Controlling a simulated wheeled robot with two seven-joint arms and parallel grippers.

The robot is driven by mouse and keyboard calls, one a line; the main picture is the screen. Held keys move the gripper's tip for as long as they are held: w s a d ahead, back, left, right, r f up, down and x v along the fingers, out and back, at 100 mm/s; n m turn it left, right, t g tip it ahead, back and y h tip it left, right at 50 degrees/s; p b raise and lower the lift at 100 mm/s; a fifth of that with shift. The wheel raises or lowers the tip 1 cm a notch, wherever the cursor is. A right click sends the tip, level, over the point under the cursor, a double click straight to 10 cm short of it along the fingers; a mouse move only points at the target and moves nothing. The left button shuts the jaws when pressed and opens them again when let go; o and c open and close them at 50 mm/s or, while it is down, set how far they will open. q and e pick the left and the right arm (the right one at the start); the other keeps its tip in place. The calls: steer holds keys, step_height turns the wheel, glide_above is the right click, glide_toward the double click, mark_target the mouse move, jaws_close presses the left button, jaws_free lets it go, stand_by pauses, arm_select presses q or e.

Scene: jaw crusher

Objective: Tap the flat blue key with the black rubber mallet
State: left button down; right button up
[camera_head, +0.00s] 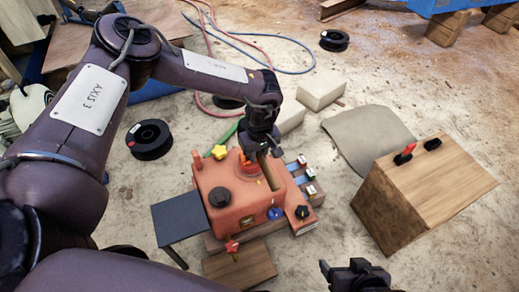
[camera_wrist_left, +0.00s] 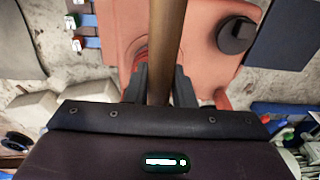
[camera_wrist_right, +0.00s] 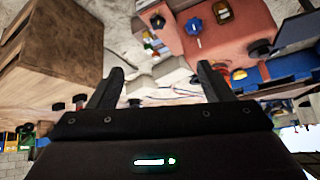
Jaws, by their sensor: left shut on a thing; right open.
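My left gripper (camera_head: 262,146) is shut on a wooden handle (camera_head: 272,174), which I take to be the mallet's, above the orange machine (camera_head: 238,192). In the left wrist view the handle (camera_wrist_left: 158,45) runs up between the fingers (camera_wrist_left: 158,82). I cannot make out the black mallet head. Flat blue strips (camera_head: 296,167) with small white-topped blocks stick out from the machine's right side, near the handle. I cannot tell which is the key. A blue knob (camera_head: 275,213) sits on the machine's front. My right gripper (camera_head: 342,270) is open and empty at the bottom edge, apart from the machine.
A wooden box (camera_head: 425,190) with red and black handles stands at the right. A dark side plate (camera_head: 180,220) is left of the machine. A black spool (camera_head: 149,139), pale blocks (camera_head: 320,90) and hoses lie on the floor. Bare floor shows between machine and box.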

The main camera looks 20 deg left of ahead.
arm_select(q)
steer(key=shift+w+f, duration=0.15)
steer(key=shift+w, duration=0.05)
steer(key=shift+d+r, duration=0.1)
steer(key=shift+r, duration=0.15)
step_height(320, 180, up, 6)
steer(key=p, duration=0.6)
steer(key=shift+s+r, duration=0.1)
arm_select(e)
step_height(320, 180, up, 8)
steer(key=w+t, duration=0.1)
steer(key=shift+w+a+f+y, duration=0.15)
steer(key=shift+w+a+y, duration=0.1)
steer(key=shift+w+y, duration=0.1)
steer(key=shift+f, duration=0.1)
arm_select(q)
step_height(320, 180, up, 9)
steer(key=h+p, duration=0.1)
steer(key=shift+g, duration=0.4)
arm_select(e)
steer(key=s+d+f+m+g+h, duration=0.1)
steer(key=s+d+f+g+h, duration=0.2)
steer(key=s+d+f+g, duration=0.3)
steer(key=shift+s+d+f+h, duration=0.2)
steer(key=shift+d+h, duration=0.15)
steer(key=shift+d, duration=0.85)
